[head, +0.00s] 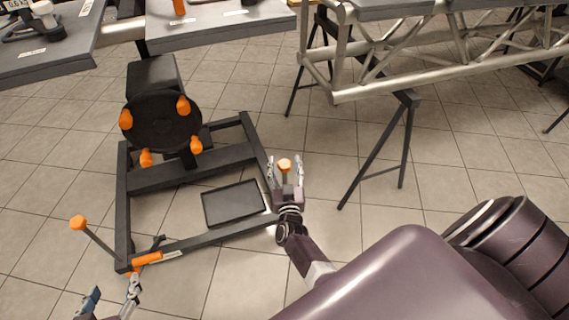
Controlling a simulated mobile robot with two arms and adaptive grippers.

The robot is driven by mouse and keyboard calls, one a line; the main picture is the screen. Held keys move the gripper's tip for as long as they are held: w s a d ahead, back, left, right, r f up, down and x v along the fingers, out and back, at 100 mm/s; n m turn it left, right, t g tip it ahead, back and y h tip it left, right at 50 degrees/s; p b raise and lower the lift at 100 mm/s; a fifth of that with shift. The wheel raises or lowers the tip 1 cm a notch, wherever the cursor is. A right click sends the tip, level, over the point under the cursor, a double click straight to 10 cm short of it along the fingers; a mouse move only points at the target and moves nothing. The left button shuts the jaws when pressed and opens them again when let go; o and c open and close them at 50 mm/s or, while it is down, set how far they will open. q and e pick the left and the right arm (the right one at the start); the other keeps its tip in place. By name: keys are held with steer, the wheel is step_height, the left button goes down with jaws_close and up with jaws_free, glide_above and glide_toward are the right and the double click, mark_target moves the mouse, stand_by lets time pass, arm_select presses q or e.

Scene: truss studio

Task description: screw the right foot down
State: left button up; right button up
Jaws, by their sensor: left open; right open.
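The right foot's orange knob (284,165) shows beside the right side of the black floor frame (190,177). My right gripper (285,173) is open, with its fingers on either side of this knob. Whether they touch it cannot be told. The foot's lower end is hidden behind the gripper. Another orange knob (77,222) tops a slanted dark rod at the frame's left side. My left gripper (112,294) is open and empty at the bottom left, below the frame's front left corner, partly cut off by the picture edge.
A black disc (160,122) with several orange knobs stands over the frame's back. A black tray (234,204) lies inside the frame, and an orange handle (147,259) is at its front left corner. Grey tables (218,25) and a truss (400,82) on trestles stand behind.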

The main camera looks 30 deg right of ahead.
steer(key=v, duration=0.7)
steer(key=shift+s+a, duration=0.15)
steer(key=shift+s, duration=0.1)
